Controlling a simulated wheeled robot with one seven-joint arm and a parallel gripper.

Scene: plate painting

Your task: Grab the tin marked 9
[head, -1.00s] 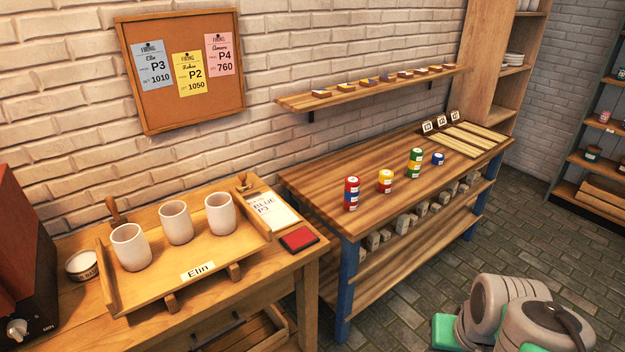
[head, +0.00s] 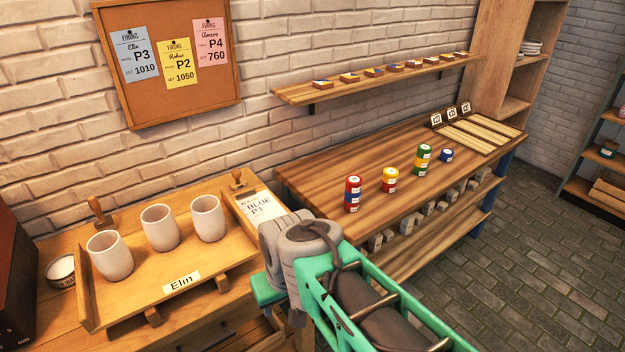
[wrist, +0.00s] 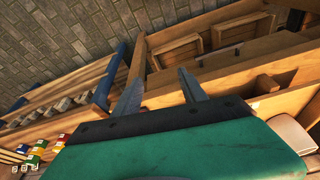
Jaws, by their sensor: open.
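Tins stand on the striped wooden bench (head: 320,172): a red-and-blue stack (head: 352,194), a yellow-and-red stack (head: 389,180), a green-and-yellow stack (head: 423,158) and a single blue tin (head: 447,155). Their labels are too small to read, so I cannot tell which is marked 9. My gripper (wrist: 162,68) is open and empty in the wrist view, over the gap and shelf edges by the near table. The tins show there at the lower left (wrist: 40,146), well away from the fingers. In the head view my arm hides the fingers.
The near table's tray (head: 215,268) holds three white cups (head: 160,227), beside a card reading BLUE P3 (head: 262,206). A board with three number signs (head: 481,133) lies at the bench's far end. A wall shelf (head: 300,95) runs above.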

